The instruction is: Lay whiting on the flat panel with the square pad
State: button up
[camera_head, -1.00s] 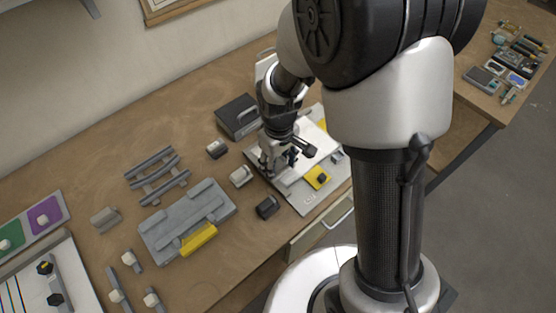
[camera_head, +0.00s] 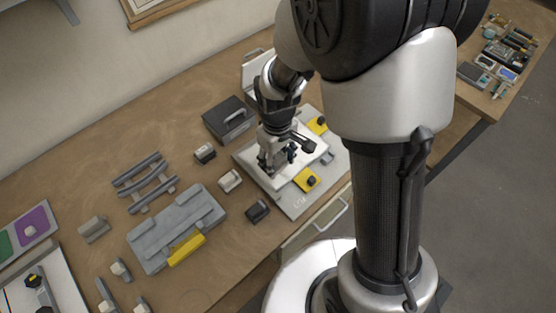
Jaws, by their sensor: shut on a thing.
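The flat panel (camera_head: 284,184) is a white sheet on a grey board (camera_head: 292,207), at the right part of the bench. Yellow clamps with dark knobs sit at its edges, one at the front (camera_head: 306,180) and one at the back (camera_head: 318,125). My gripper (camera_head: 270,164) points down over the left part of the panel. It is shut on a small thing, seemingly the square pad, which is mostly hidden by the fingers. I cannot tell whether the pad touches the panel.
A dark box with a handle (camera_head: 228,120) stands behind left of the board. Small blocks (camera_head: 229,181) (camera_head: 257,211) sit to its left. A grey fixture with a yellow bar (camera_head: 176,227) and a slatted rack (camera_head: 146,182) lie farther left. A drawer handle (camera_head: 330,217) is below the front edge.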

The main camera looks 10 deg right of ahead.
jog(key=shift+w+r+p, duration=0.3)
jog(key=shift+r+p, duration=0.3)
jog(key=shift+r, duration=0.3)
jog(key=shift+s+r+p, duration=0.1)
jog(key=shift+r+p, duration=0.85)
jog(key=shift+r, duration=0.35)
jog(key=shift+d+f, duration=0.1)
